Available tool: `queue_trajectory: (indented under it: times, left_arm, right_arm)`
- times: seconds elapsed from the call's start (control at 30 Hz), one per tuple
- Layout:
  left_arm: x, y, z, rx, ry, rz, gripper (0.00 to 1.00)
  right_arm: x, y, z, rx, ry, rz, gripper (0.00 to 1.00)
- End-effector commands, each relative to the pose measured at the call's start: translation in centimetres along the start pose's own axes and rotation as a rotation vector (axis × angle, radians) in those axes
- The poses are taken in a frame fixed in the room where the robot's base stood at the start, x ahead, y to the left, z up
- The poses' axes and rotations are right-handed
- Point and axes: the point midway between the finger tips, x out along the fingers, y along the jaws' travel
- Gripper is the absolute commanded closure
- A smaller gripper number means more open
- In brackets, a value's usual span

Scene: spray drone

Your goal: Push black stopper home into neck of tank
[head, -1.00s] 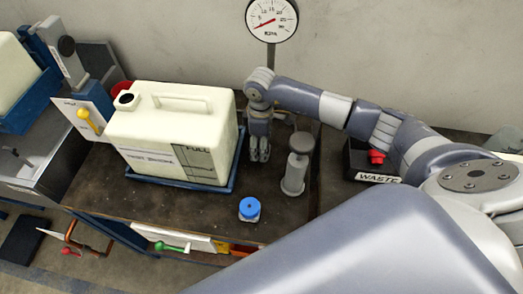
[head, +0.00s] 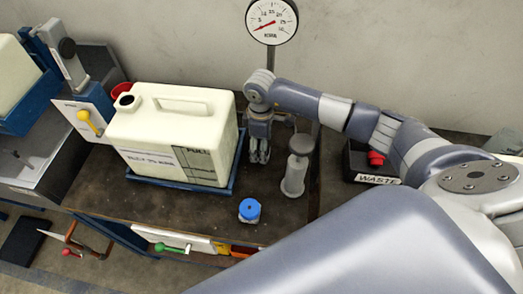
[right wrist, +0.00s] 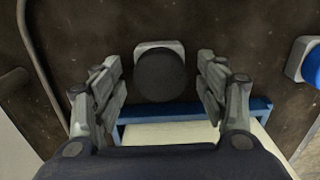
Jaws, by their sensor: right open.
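The cream tank (head: 172,125) stands on a blue tray (head: 183,185) on the dark bench. Its open neck (head: 125,99) at the top left shows a dark hole. The round black stopper (right wrist: 160,74) shows in the right wrist view, on a small pale block, between and slightly beyond the fingertips. My right gripper (head: 260,151) points down beside the tank's right end. It is open and empty in the right wrist view (right wrist: 162,75), its fingers on either side of the stopper; contact is not visible. In the head view the gripper hides the stopper. My left gripper is not in view.
A grey cylinder with a dark round top (head: 296,170) stands just right of my right gripper. A blue-capped piece (head: 249,210) lies nearer the front. A gauge (head: 271,20) stands behind.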

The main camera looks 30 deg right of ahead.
Motion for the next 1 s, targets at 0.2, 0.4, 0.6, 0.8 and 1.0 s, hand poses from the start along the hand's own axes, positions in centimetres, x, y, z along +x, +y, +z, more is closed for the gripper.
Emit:
queue_trajectory:
  times: [0.2,0.4,0.6,0.8,1.0]
  left_arm:
    - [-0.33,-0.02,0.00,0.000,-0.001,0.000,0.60]
    - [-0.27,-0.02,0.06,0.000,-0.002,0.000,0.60]
    - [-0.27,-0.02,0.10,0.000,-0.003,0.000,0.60]
    - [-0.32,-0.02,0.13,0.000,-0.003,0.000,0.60]
    - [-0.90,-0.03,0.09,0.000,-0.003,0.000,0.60]
  right_arm:
    - [-0.06,-0.02,0.00,0.000,0.000,0.000,0.33]
    - [0.01,-0.01,0.00,0.000,0.000,0.000,0.33]
    - [0.01,-0.02,0.00,0.000,0.000,0.000,0.79]
    - [-0.05,-0.01,0.00,0.000,0.000,0.000,0.94]
    - [-0.70,-0.01,-0.01,0.000,0.000,0.000,0.95]
